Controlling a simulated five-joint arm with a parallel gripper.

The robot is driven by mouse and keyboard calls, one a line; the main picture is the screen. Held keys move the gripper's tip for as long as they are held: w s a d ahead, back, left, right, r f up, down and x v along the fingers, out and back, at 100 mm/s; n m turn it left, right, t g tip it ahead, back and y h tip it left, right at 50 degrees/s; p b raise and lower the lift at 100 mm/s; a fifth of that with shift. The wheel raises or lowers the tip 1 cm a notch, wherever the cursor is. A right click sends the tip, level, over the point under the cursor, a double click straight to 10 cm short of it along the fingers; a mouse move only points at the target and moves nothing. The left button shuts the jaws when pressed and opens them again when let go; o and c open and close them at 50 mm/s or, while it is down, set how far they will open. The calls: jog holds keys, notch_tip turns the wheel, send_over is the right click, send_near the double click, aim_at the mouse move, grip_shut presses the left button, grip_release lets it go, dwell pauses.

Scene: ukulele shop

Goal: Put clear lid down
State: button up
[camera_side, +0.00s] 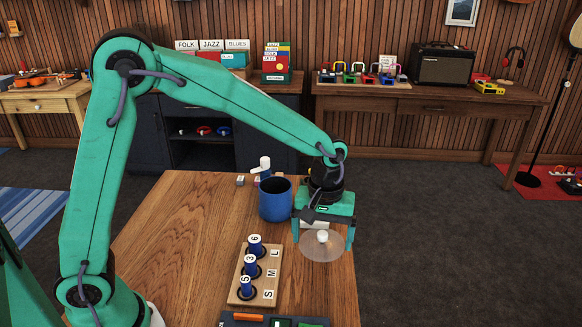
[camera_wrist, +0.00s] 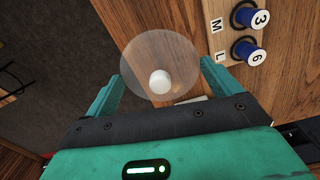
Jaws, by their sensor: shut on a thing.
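The clear lid (camera_side: 322,250) is a round, see-through disc with a white knob (camera_side: 322,236). It hangs at my gripper (camera_side: 322,241), which is shut on it, near the right edge of the wooden table (camera_side: 190,215). In the wrist view the lid (camera_wrist: 160,48) shows between my two fingers (camera_wrist: 163,70), with wood and some dark floor seen behind it. I cannot tell how far the lid is above the table top.
A blue cup (camera_side: 275,203) stands just left of my gripper. A wooden board (camera_side: 264,275) with several numbered blue pegs and letters S, M, L lies nearer the front. A dark tray (camera_side: 270,320) is cut off at the front edge. The table's left side is clear.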

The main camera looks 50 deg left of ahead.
jog(key=w+a+f, duration=0.2)
jog(key=a, duration=0.1)
jog(key=w+a+f, duration=0.2)
jog(key=a, duration=0.1)
jog(key=w+a+f, duration=0.2)
jog(key=a+f, duration=0.1)
jog(key=shift+w+a, duration=0.3)
jog(key=shift+a, duration=0.05)
jog(key=shift+f, duration=2.05)
jog(key=o, duration=0.7)
jog(key=shift+f, duration=0.15)
notch_tip(320, 180, up, 12)
jog(key=shift+r, duration=0.2)
